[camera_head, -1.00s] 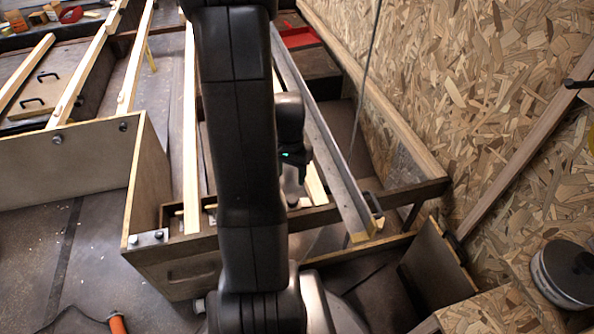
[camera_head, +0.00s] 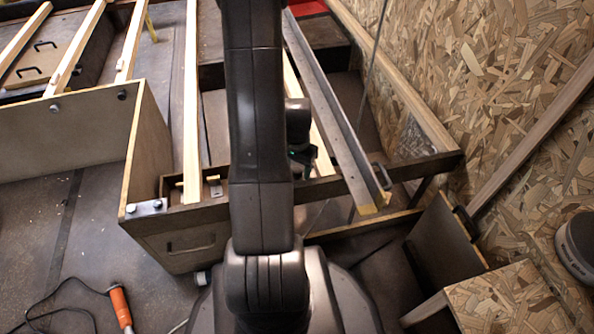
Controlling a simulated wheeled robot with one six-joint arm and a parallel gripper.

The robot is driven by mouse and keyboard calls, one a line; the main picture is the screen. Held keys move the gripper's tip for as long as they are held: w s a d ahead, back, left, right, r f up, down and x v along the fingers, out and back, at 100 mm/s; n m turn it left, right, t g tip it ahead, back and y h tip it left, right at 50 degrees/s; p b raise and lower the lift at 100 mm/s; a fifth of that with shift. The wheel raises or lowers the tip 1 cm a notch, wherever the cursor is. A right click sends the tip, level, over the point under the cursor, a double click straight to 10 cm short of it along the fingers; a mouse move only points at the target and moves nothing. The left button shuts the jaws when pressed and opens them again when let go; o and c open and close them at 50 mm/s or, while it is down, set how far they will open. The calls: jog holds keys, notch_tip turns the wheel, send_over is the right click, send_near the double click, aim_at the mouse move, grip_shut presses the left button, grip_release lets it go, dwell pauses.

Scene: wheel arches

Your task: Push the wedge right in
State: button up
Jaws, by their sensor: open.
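I cannot make out the wedge for certain. A small pale yellow block (camera_head: 368,209) shows at the near end of the long grey metal rail (camera_head: 332,110), but I cannot tell whether it is the wedge. My gripper (camera_head: 303,157) shows only in part, just right of my arm and above the dark wooden frame. It is open. Its fingertips, and whatever is directly below them, are hidden by my dark arm, which crosses the middle of the view.
Long pale battens (camera_head: 191,110) run away from me on the left. A plywood box side (camera_head: 147,150) stands at left. A chipboard wall (camera_head: 500,90) closes the right. An orange-handled tool (camera_head: 120,306) with a cable lies on the floor. A round tin (camera_head: 577,243) sits at far right.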

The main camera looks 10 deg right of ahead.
jog(key=shift+f, duration=0.25)
grip_shut()
jog(key=shift+d, duration=0.45)
grip_release()
jog(key=shift+r, duration=0.1)
notch_tip(320, 180, up, 14)
jog(key=p, duration=0.5)
jog(key=shift+f, duration=0.2)
